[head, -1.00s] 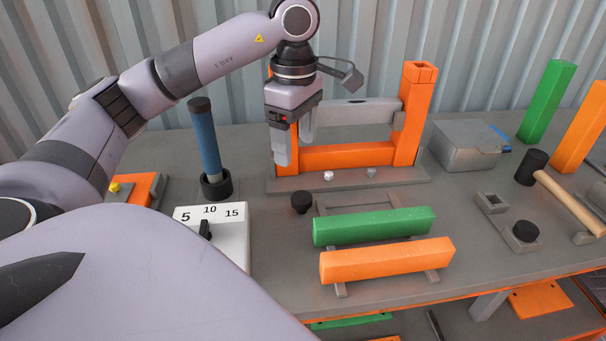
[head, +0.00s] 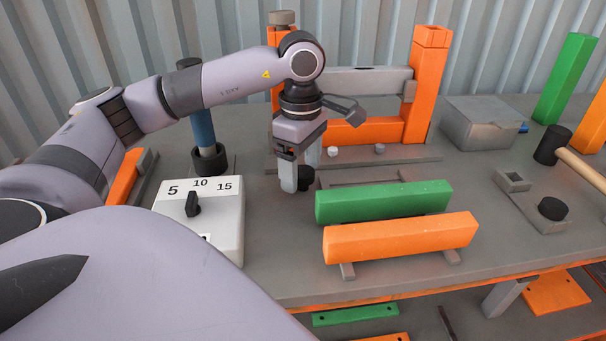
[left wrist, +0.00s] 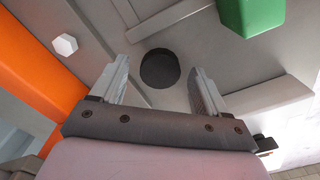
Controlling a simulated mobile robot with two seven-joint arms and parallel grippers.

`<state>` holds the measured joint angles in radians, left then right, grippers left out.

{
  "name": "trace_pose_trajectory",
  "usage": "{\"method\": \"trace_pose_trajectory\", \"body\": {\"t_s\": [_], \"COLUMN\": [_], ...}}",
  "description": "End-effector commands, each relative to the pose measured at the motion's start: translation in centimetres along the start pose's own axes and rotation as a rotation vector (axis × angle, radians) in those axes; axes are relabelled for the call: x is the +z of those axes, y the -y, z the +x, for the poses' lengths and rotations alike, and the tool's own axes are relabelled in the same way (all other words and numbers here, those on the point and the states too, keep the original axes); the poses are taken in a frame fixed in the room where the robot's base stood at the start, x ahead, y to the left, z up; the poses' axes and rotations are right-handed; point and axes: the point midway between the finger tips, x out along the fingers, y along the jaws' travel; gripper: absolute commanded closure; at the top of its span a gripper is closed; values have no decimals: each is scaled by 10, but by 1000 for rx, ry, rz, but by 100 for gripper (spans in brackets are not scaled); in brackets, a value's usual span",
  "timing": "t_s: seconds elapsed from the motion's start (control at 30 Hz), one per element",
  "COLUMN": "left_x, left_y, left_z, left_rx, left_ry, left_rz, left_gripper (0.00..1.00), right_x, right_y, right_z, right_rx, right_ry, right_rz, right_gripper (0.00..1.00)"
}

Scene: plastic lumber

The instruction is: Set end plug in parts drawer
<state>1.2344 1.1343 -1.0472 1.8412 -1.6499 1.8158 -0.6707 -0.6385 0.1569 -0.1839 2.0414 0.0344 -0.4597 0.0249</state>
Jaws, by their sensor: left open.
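The black round end plug (head: 306,179) stands on the grey bench, left of the green bar. It also shows in the left wrist view (left wrist: 160,68). My left gripper (head: 300,176) is open and points down at the plug. In the left wrist view its fingers (left wrist: 161,78) lie to either side of the plug, with nothing held. In the head view a finger partly hides the plug. I cannot tell whether the fingers touch it. No open drawer is clear; a closed grey box (head: 482,122) stands at the back right. My right gripper is not in view.
A green bar (head: 383,203) and an orange bar (head: 400,238) lie right of the plug. An orange frame (head: 426,85) stands behind. A white dial box (head: 215,222) and blue post (head: 204,128) are left. A hammer (head: 552,146) and a second black cap (head: 552,208) are right.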

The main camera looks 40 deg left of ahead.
Motion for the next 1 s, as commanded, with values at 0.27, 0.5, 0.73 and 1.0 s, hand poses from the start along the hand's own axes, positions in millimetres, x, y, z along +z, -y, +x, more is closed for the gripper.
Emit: {"method": "trace_pose_trajectory", "body": {"t_s": [0.27, 0.5, 0.73, 1.0], "left_x": [0, -1, -1, 0], "left_y": [0, 0, 0, 0], "left_z": [19, 19, 19, 12], "left_rx": [1, 1, 1, 2], "left_ry": [0, 0, 0, 0], "left_rz": [-1, -1, -1, -1], "left_gripper": [25, 58, 86, 86], "right_x": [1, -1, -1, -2], "right_y": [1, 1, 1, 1], "right_z": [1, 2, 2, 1], "right_rx": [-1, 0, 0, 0], "right_ry": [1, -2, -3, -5], "right_rz": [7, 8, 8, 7], "right_gripper": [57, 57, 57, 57]}}
